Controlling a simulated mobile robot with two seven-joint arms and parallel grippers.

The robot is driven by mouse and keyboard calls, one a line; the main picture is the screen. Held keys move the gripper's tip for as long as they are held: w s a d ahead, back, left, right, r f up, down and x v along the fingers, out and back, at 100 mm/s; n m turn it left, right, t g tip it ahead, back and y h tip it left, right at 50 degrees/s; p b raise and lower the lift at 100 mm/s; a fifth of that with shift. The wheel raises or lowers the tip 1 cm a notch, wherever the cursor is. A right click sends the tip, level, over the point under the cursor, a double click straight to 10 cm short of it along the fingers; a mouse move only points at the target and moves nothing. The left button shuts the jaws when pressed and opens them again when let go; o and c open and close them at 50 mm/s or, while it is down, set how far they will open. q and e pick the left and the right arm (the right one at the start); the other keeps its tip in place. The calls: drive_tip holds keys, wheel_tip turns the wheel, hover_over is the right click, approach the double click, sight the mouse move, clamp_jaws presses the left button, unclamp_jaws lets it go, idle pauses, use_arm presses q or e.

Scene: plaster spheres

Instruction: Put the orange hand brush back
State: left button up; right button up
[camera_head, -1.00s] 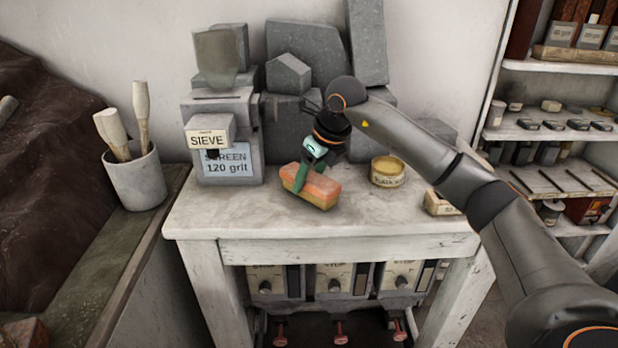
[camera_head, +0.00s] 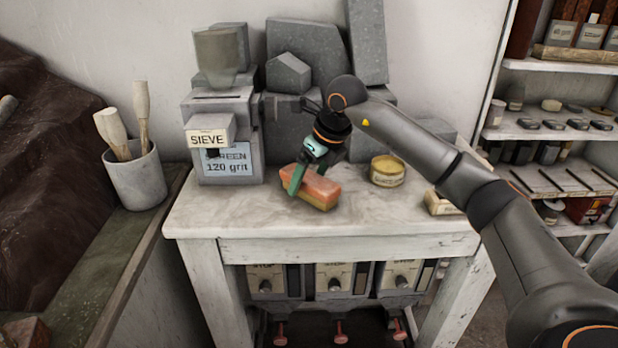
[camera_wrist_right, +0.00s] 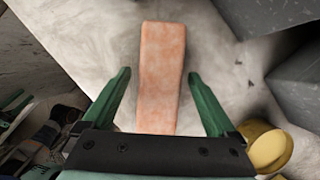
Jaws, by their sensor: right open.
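The orange hand brush (camera_head: 317,190) is a block with an orange top and paler side, lying on the white table (camera_head: 240,210). In the right wrist view the orange brush (camera_wrist_right: 161,75) runs lengthwise between the green fingers, with a gap on each side. My right gripper (camera_head: 297,182) reaches down from the right, its green fingers at the brush's left part. In the wrist view the right gripper (camera_wrist_right: 160,90) is open, and nothing is clamped. My left gripper is not in view.
A sieve box (camera_head: 217,120) stands at the back left of the table, with grey stone blocks (camera_head: 305,42) beside it. A yellow tin (camera_head: 387,171) is right of the brush. A pot with brushes (camera_head: 135,178) stands left. The table's front is clear.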

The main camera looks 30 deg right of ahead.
drive_tip(key=v, duration=1.2)
drive_tip(key=s+a+f+n+g+y, duration=0.15)
drive_tip(key=a+f+y, duration=0.35)
drive_tip(key=a, duration=0.6)
drive_tip(key=s+a+f+n+g+y, duration=0.15)
drive_tip(key=a+f+y, duration=0.25)
drive_tip(key=a, duration=0.7)
drive_tip(key=s+a+r+m+t+y, duration=0.2)
drive_tip(key=s+a+m+y, duration=0.3)
drive_tip(key=a+y, duration=0.5)
drive_tip(key=w+d+f+m+t+h, duration=0.1)
drive_tip(key=d+f+m+t+h, duration=0.5)
drive_tip(key=f+m, duration=0.55)
drive_tip(key=w+d+f+m+t+h, duration=0.1)
drive_tip(key=d+f+m+t+h, duration=0.5)
drive_tip(key=m, duration=0.9)
drive_tip(key=s+f+m+g+h, duration=0.2)
drive_tip(key=s+f+m+g, duration=0.1)
drive_tip(key=s+f, duration=0.5)
drive_tip(key=s+d+f+m+g+h, duration=0.1)
drive_tip(key=s+f+m+g+h, duration=0.2)
drive_tip(key=s+f, duration=0.6)
wheel_tip(320, 180, down, 5)
drive_tip(key=shift+d+f+m+h, duration=0.1)
drive_tip(key=shift+d+m+h, duration=0.2)
drive_tip(key=shift+m, duration=0.85)
drive_tip(key=shift+w, duration=0.1)
drive_tip(key=shift+c, duration=0.2)
